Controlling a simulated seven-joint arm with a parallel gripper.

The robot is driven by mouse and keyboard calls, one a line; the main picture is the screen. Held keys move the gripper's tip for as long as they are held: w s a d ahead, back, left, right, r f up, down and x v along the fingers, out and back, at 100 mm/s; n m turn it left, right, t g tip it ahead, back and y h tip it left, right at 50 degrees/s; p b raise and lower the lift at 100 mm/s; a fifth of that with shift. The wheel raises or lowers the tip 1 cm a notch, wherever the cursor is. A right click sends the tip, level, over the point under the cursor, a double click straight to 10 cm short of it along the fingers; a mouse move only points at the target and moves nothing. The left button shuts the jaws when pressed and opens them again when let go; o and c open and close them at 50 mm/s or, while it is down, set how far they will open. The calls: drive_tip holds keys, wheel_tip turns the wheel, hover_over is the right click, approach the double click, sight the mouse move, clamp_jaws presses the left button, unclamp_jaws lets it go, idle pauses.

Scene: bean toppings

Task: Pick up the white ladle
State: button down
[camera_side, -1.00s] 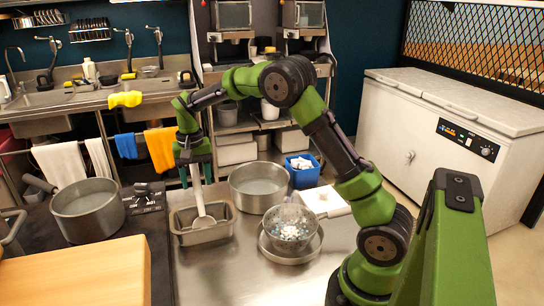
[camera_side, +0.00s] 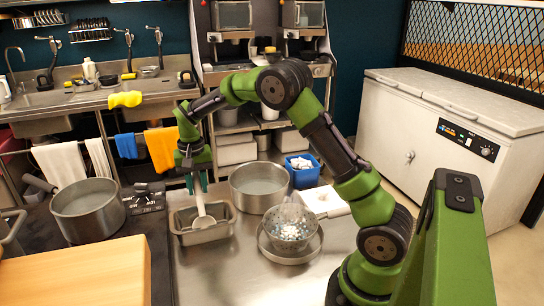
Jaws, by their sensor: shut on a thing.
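The white ladle (camera_side: 203,214) stands tilted in a rectangular metal pan (camera_side: 206,236) on the steel counter. Its bowl end is down in the pan and its handle points up. My gripper (camera_side: 197,186) is at the top of the handle, pointing down, and is shut on the ladle. The fingers partly hide the upper handle.
A round pot (camera_side: 258,184) stands just right of the pan. A grey saucepan (camera_side: 88,210) is at the left, behind a wooden board (camera_side: 80,276). The counter's front is clear.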

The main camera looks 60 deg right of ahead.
drive_tip(key=shift+r, duration=0.15)
wheel_tip(320, 180, up, 10)
drive_tip(key=shift+f, duration=0.1)
idle(0.6)
